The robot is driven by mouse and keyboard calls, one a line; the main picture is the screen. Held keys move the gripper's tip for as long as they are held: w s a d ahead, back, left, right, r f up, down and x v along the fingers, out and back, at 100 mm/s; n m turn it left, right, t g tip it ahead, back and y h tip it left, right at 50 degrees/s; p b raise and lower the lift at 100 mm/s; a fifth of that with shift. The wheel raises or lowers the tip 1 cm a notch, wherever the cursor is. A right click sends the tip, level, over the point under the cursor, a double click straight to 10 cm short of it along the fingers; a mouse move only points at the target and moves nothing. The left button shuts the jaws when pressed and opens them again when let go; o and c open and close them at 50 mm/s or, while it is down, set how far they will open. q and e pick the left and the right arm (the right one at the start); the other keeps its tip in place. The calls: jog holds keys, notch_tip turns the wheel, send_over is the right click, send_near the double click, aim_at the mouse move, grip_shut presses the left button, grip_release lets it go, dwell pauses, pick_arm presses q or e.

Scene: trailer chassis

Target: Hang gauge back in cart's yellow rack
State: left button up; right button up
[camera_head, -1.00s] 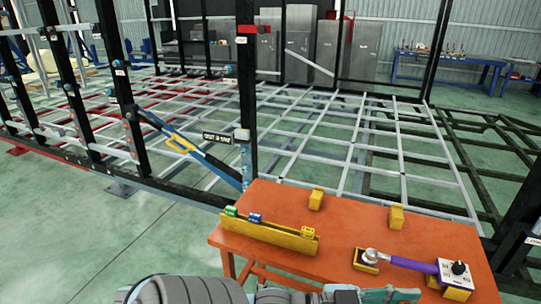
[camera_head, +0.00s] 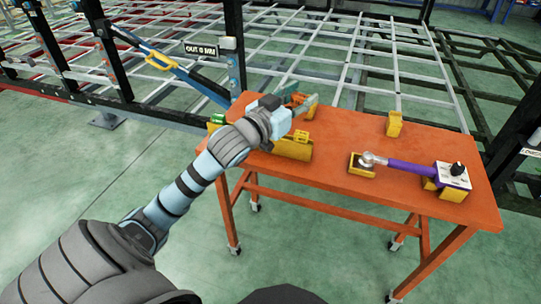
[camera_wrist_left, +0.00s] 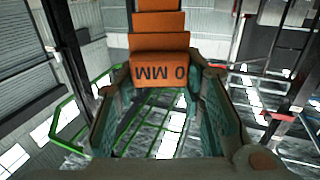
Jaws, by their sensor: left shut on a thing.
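My left gripper (camera_head: 305,101) is shut on an orange stepped gauge (camera_wrist_left: 159,70) with black "MM" lettering, which stands up between the fingers in the left wrist view. In the head view the gripper is above the back left part of the orange table, and the gauge is small and partly covered by the fingers. The long yellow rack (camera_head: 291,150) lies on the table's left front; my arm hides its middle. A green gauge (camera_head: 217,119) shows at its left end and a yellow one (camera_head: 301,136) at its right. My right gripper is not in view.
The orange table (camera_head: 340,135) stands on castors. A purple-handled tool (camera_head: 412,169) rests across yellow holders on its right. Yellow blocks (camera_head: 394,124) stand towards the back. A black and blue post (camera_head: 235,60) of the chassis rises just behind the table's left corner.

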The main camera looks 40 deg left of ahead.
pick_arm(q)
jog(key=a+r+n+y+b, duration=0.1)
jog(key=a+y, duration=0.1)
jog(key=a, duration=0.1)
jog(key=w+a+r+n+y+b, duration=0.1)
jog(key=a+r+y, duration=0.1)
jog(key=a, duration=0.1)
jog(key=w+a+r+n+g+y+b, duration=0.1)
jog(key=a+r+y, duration=0.1)
jog(key=a, duration=0.1)
jog(key=shift+w+a+r+n+b, duration=0.15)
jog(key=shift+a+n+b, duration=0.2)
jog(key=shift+n+b, duration=0.05)
notch_tip(320, 180, down, 20)
jog(key=b, duration=0.8)
jog(key=shift+r, duration=0.1)
jog(key=shift+a+f, duration=0.1)
jog(key=shift+f, duration=0.15)
jog(key=o, duration=0.9)
jog(key=shift+o, duration=1.2)
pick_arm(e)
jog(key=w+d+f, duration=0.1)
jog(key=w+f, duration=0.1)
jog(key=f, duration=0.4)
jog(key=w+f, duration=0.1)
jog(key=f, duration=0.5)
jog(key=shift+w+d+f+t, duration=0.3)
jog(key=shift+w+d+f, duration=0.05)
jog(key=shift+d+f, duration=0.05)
